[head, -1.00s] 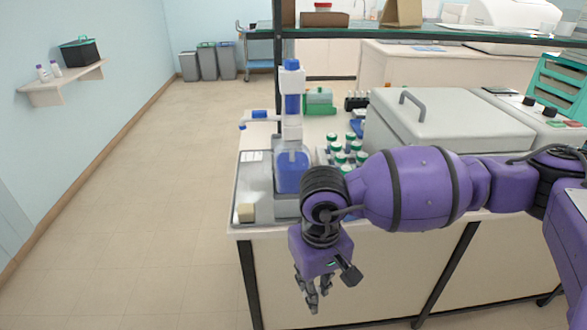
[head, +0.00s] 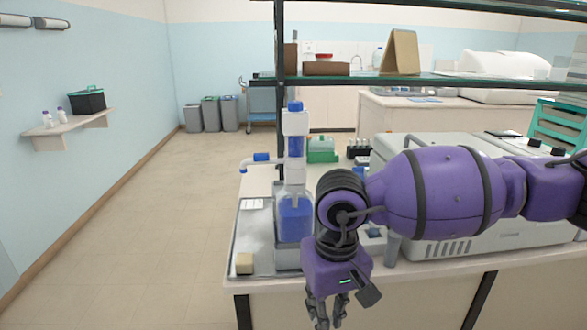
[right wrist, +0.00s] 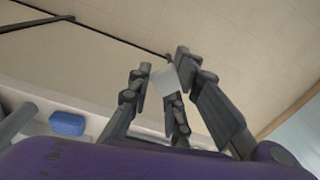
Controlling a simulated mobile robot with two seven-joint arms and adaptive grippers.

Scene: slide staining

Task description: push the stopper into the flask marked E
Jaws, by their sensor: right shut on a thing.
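My right gripper (head: 327,312) hangs fingers-down in front of the bench's front edge in the head view. In the right wrist view its fingers (right wrist: 165,85) are shut on a small pale, whitish piece, which looks like the stopper (right wrist: 163,79). The stopper cannot be made out in the head view. I see no flask with a readable E mark; my right arm covers part of the bench top. My left gripper is not in view.
A dispenser bottle with blue liquid (head: 295,218) stands on the bench's left end, close beside my arm. A large grey machine (head: 450,247) stands behind my arm. Open floor lies left.

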